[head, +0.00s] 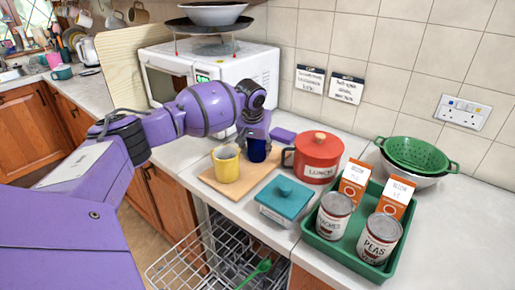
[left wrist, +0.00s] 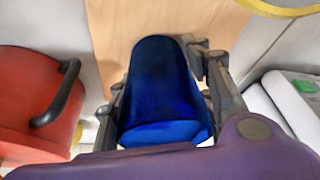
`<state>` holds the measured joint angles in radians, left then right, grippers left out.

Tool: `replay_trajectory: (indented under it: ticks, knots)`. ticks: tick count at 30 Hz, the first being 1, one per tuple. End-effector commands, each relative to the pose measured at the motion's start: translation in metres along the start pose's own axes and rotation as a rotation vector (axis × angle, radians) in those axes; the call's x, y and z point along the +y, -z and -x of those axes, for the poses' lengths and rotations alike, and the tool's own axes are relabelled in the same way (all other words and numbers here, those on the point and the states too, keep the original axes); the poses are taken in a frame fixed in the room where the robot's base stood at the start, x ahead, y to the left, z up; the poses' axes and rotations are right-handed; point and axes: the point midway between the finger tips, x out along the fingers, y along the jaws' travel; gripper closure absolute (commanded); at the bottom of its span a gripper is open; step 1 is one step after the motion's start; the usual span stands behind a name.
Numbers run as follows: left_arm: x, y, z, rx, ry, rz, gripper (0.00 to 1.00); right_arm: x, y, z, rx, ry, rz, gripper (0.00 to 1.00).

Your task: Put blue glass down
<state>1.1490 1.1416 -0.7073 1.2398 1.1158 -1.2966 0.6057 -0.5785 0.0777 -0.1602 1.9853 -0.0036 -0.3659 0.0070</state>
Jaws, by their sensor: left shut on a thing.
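The blue glass (head: 257,151) is at the back of the wooden board (head: 252,178), just right of the yellow mug (head: 226,164). My left gripper (head: 257,136) comes down on it from above and is shut around its sides. In the left wrist view the dark blue glass (left wrist: 165,85) sits between the two fingers of the gripper (left wrist: 163,92), over the board (left wrist: 108,30). I cannot tell whether its base touches the board. My right gripper is not in view.
A green tray (head: 318,243) holds cans and cartons. A white microwave (head: 255,75) stands behind. The open dishwasher rack (head: 190,262) is below the counter edge.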

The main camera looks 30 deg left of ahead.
Motion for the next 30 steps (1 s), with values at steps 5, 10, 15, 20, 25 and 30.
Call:
replay_trajectory:
  ticks: [5,10,15,20,25,30]
  knots:
    - [0.000,-0.001,-0.003,0.001,0.000,0.000,0.46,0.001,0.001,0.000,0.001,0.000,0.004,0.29]
    - [0.000,-0.001,-0.003,0.000,0.000,0.000,0.32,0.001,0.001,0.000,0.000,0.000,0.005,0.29]
    - [0.000,-0.001,-0.003,0.000,0.000,0.000,0.32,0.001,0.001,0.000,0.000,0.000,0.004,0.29]
    - [0.000,0.000,0.002,0.000,0.000,-0.001,0.32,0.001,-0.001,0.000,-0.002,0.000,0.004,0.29]
    - [0.000,0.002,0.031,0.005,-0.002,-0.002,0.32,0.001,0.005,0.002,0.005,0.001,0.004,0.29]
    - [-0.001,0.002,0.069,0.005,-0.001,-0.001,0.32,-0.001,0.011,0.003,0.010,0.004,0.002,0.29]
